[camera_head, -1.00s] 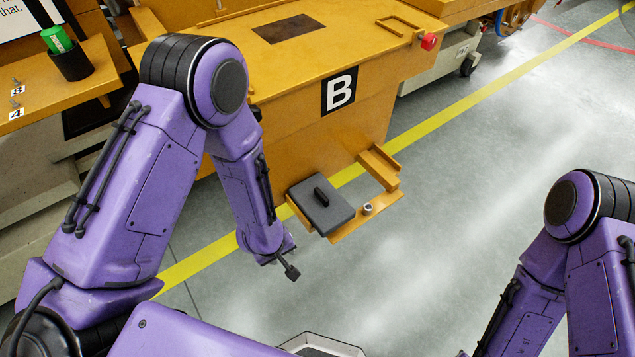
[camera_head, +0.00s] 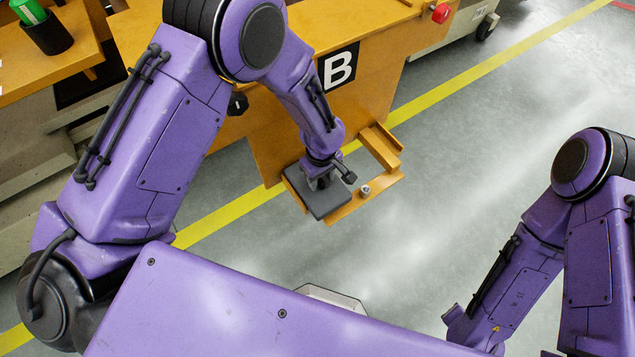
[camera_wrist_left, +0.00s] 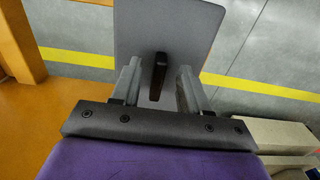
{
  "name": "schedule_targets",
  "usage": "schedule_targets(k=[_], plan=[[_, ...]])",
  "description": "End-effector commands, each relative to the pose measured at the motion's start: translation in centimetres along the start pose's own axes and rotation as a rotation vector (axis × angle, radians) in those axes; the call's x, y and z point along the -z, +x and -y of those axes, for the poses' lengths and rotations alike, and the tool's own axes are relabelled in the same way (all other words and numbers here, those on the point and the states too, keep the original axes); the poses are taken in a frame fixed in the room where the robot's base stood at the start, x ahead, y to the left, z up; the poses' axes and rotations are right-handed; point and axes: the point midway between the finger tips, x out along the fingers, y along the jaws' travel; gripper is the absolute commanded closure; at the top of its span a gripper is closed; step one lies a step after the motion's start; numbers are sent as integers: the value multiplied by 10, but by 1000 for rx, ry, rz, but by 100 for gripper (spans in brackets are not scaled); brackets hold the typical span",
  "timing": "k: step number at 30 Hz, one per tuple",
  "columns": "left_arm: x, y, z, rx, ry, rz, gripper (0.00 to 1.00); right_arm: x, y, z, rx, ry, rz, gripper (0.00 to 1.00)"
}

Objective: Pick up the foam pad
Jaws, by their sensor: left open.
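The foam pad (camera_head: 326,204) is a flat dark grey slab with a raised black grip bar. It lies on the small orange shelf (camera_head: 372,197) on the front of the orange carrier marked B. My left gripper (camera_head: 321,183) is over the pad and partly covers it. In the left wrist view, the grey pad (camera_wrist_left: 170,25) lies beyond my open left gripper (camera_wrist_left: 159,82), and its grip bar (camera_wrist_left: 157,77) stands between the two fingers, with a gap on each side. My right gripper's fingers are not visible.
The shelf has a raised orange block (camera_head: 381,146) at its far side and a small metal knob (camera_head: 365,190) beside the pad. The B sign (camera_head: 338,67) is above on the carrier. Grey floor to the right is clear, crossed by a yellow line (camera_head: 440,93).

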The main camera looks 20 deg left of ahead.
Motion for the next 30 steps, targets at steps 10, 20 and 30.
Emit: schedule_targets(k=[10,20,30], plan=[[0,8,0,-1,1,0,75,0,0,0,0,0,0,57],[0,7,0,-1,0,0,100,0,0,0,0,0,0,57],[1,-23,-1,-5,0,-3,100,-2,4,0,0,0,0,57]])
